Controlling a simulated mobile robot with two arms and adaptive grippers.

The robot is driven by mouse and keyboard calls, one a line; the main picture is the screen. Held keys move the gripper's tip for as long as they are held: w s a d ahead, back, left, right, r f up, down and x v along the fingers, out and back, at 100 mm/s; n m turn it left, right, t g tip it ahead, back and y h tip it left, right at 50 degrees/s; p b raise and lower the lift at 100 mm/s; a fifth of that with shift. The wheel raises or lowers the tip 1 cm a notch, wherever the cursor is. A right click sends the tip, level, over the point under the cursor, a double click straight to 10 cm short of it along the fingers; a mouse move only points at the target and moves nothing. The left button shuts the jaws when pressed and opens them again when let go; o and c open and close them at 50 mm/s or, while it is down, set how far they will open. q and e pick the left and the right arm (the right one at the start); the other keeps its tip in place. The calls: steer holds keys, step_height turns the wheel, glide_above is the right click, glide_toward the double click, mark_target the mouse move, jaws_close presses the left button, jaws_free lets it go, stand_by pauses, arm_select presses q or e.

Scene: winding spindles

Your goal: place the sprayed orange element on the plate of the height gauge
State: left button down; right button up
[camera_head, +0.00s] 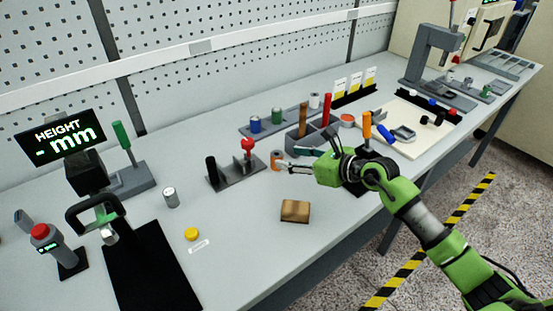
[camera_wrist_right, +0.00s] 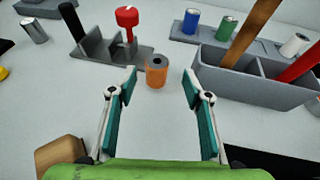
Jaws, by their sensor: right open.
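The orange element (camera_head: 277,159) stands upright on the table as a short cylinder with a dark hole in its top. In the right wrist view the orange element (camera_wrist_right: 156,71) shows between and just beyond my open fingertips, apart from both. My right gripper (camera_head: 293,160) is open and empty, low over the table to the right of the element. The height gauge (camera_head: 64,139) stands at the left, its display reading "HEIGHT - mm". I cannot clearly make out its plate. My left gripper is not in view.
A grey stand with a red-knobbed clamp (camera_head: 247,151) is close behind the element. A grey tool box (camera_head: 305,141) is behind my gripper. A wooden block (camera_head: 295,211) lies nearer. A metal cylinder (camera_head: 170,197) and yellow cap (camera_head: 191,234) stand between the gauge and free table.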

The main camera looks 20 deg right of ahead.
mark_target(277, 158)
steer(key=shift+x, duration=0.95)
steer(key=x, duration=0.3)
steer(key=p+x, duration=0.1)
steer(key=shift+a+f, duration=0.35)
steer(key=shift+f, duration=0.2)
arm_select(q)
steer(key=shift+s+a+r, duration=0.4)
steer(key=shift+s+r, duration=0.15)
arm_select(e)
steer(key=shift+c, duration=0.3)
jaws_close()
